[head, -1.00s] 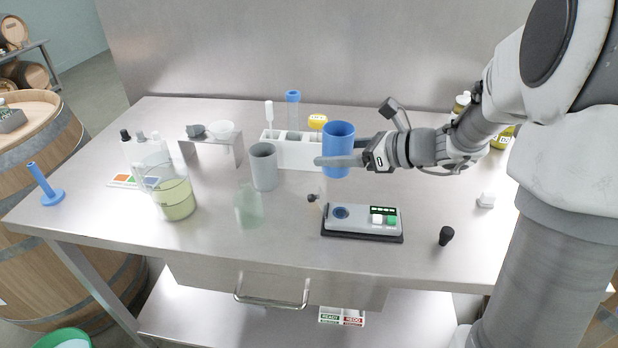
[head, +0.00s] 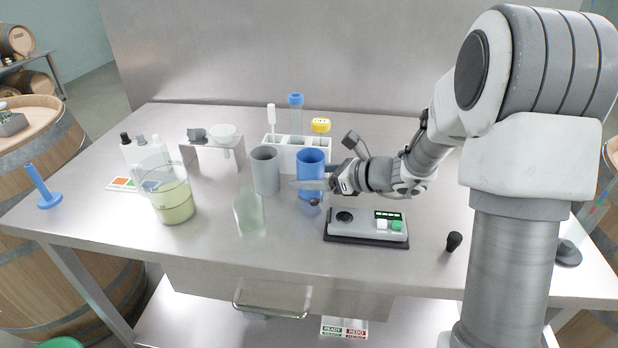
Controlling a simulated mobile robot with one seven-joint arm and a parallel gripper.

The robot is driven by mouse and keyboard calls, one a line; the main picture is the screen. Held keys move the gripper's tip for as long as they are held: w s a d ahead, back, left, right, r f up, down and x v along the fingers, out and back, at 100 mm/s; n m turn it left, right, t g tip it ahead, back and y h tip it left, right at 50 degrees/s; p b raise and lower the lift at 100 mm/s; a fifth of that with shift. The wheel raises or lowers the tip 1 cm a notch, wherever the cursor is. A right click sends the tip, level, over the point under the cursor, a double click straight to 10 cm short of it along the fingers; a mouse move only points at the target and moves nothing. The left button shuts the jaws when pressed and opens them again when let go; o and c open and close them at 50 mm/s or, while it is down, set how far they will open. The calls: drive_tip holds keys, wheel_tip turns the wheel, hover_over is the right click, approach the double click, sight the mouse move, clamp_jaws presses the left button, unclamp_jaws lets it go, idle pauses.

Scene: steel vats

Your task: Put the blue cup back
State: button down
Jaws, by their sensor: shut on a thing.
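The blue cup (head: 311,166) is upright near the middle of the steel table, just right of a grey cup (head: 265,172) and in front of the white rack (head: 287,153). My gripper (head: 312,185) reaches in from the right and is shut on the blue cup, with a finger across its front. The cup's base looks to be at or close to the tabletop; I cannot tell if it touches.
A grey device (head: 366,225) with buttons sits in front of the cup. A clear glass piece (head: 249,210) and a beaker of yellowish liquid (head: 172,196) stand to the left. A black stopper (head: 454,241) is at the right.

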drive_tip(key=shift+f, duration=0.15)
drive_tip(key=shift+c, duration=1.4)
unclamp_jaws()
